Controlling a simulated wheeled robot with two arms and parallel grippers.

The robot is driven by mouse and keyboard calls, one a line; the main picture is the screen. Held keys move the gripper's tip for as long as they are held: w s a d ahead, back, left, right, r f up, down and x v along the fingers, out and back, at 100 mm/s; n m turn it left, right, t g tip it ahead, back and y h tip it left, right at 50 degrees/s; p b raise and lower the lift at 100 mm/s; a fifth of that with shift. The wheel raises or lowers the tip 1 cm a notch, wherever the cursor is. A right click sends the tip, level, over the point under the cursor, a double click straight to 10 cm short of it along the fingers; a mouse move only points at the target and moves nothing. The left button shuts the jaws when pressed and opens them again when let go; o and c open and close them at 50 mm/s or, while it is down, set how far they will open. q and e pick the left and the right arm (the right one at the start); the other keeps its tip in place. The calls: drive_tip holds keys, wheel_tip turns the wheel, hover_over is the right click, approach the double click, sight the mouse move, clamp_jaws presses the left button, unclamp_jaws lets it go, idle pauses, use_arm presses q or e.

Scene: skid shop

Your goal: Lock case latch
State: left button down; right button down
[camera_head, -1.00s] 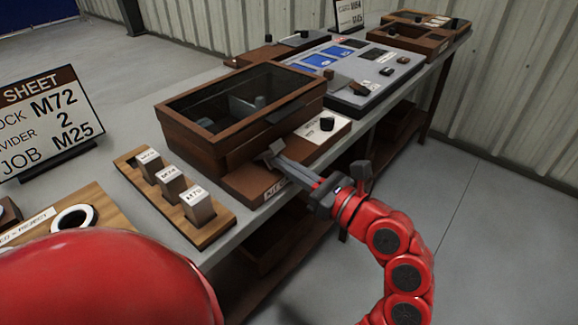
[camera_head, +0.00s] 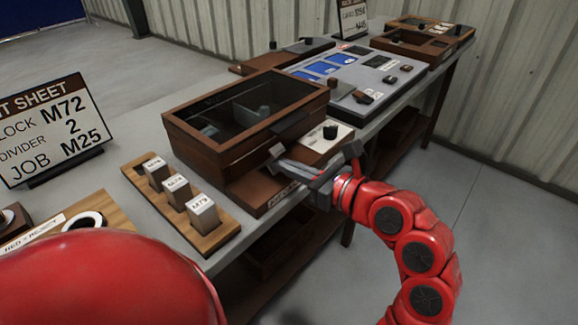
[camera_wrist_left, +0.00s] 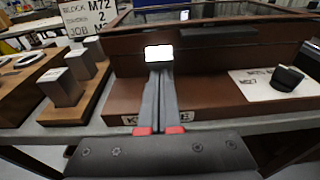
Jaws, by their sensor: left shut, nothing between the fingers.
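The wooden case (camera_head: 215,150) with a dark glass lid stands on the bench and its lid is down. A dark plate (camera_head: 296,127) on its front, near the lid edge, looks like the latch; it also shows in the left wrist view (camera_wrist_left: 217,31). My left gripper (camera_head: 279,158) is shut and empty, its fingertips at the front of the case, left of and below that plate. In the left wrist view the shut fingers (camera_wrist_left: 159,60) point at the case front, with a bright white patch at their tips. Whether they touch the wood I cannot tell. My right gripper is not in view.
A pale plate with a black knob (camera_head: 330,132) sits right of the case. A wooden rack with labelled blocks (camera_head: 202,212) stands at its left. A panel with blue screens (camera_head: 330,62) and a job sheet sign (camera_head: 55,125) are also on the bench. Floor at right is clear.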

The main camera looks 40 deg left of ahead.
sight(278, 152)
use_arm(q)
drive_tip(key=shift+a+r+h+p, duration=0.35)
drive_tip(key=shift+a+r+h, duration=0.05)
drive_tip(key=shift+r+h, duration=0.45)
drive_tip(key=shift+w+a+r, duration=0.1)
drive_tip(key=shift+a+r, duration=0.3)
drive_tip(key=shift+a, duration=0.2)
drive_tip(key=shift+f, duration=0.1)
drive_tip(key=shift+r+p, duration=0.4)
drive_tip(key=shift+r, duration=0.4)
